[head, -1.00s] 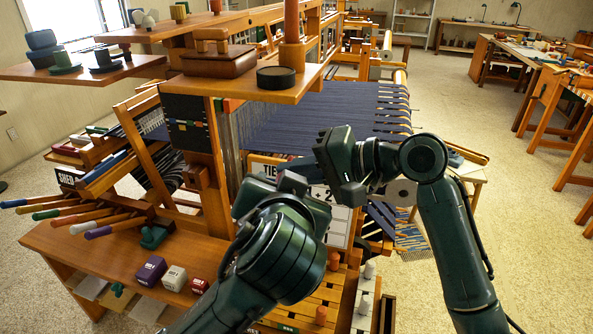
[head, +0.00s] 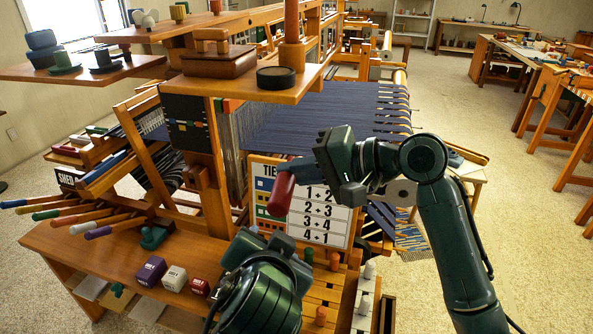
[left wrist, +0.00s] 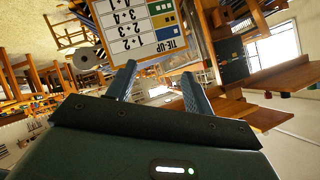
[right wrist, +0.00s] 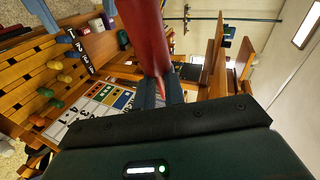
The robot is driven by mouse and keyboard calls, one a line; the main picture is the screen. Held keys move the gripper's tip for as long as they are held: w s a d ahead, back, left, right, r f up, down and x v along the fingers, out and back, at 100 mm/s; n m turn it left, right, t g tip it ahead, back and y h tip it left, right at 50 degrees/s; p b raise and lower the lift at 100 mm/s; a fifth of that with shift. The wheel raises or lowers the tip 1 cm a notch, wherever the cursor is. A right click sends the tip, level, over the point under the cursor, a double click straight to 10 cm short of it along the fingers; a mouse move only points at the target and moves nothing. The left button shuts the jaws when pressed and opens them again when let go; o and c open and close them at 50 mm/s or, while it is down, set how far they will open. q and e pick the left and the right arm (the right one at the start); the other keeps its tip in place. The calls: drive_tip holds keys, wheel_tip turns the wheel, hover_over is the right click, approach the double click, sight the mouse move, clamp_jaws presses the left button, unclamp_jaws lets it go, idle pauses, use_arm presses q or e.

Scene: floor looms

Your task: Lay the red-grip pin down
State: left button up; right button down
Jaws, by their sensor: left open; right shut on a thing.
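The red-grip pin (head: 283,194) hangs in front of the tie-up card, its thick red handle pointing down in the head view. My right gripper (head: 298,168) is shut on it. In the right wrist view the red grip (right wrist: 148,36) rises from between the fingers (right wrist: 161,92) towards the top edge. My left gripper (head: 282,248) is lower, below the red grip and apart from it; its fingers are mostly hidden by its own wrist in the head view. In the left wrist view its two fingers (left wrist: 158,84) are spread, with nothing between them.
The tie-up card (head: 325,210) stands behind the pin. A wooden bench (head: 95,246) at lower left carries purple, white and red blocks (head: 174,277) and a green clamp (head: 154,237). Coloured-tip levers (head: 60,212) stick out left. Pegged slats (head: 335,283) lie below. A wooden shelf (head: 310,84) overhangs above.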

use_arm(q)
drive_tip(key=w+a+f+m+h, duration=0.1)
drive_tip(key=a+f+h, duration=0.1)
drive_tip(key=f, duration=0.6)
drive_tip(key=w+a+f+m+h, duration=0.1)
drive_tip(key=f+h, duration=0.1)
drive_tip(key=f, duration=0.5)
use_arm(e)
drive_tip(key=s+d+f+m+t+h, duration=0.3)
drive_tip(key=d+f+m+t+h, duration=0.4)
drive_tip(key=f, duration=0.5)
use_arm(q)
drive_tip(key=s+a+f+n+g, duration=0.1)
drive_tip(key=s+a+f+n, duration=0.2)
drive_tip(key=s+a+f, duration=0.2)
drive_tip(key=s+a+f+n+g+y, duration=0.1)
drive_tip(key=s+a+f+n, duration=0.2)
drive_tip(key=s+f, duration=0.6)
drive_tip(key=shift+s+a, duration=0.4)
drive_tip(key=shift+a, duration=0.85)
use_arm(e)
drive_tip(key=s+d+f+m+t+h, duration=0.1)
drive_tip(key=s+d+m+h, duration=0.4)
drive_tip(key=d, duration=0.5)
drive_tip(key=shift+s+f+m+h, duration=0.3)
drive_tip(key=shift+s+f+m, duration=0.3)
drive_tip(key=shift+s+f, duration=0.45)
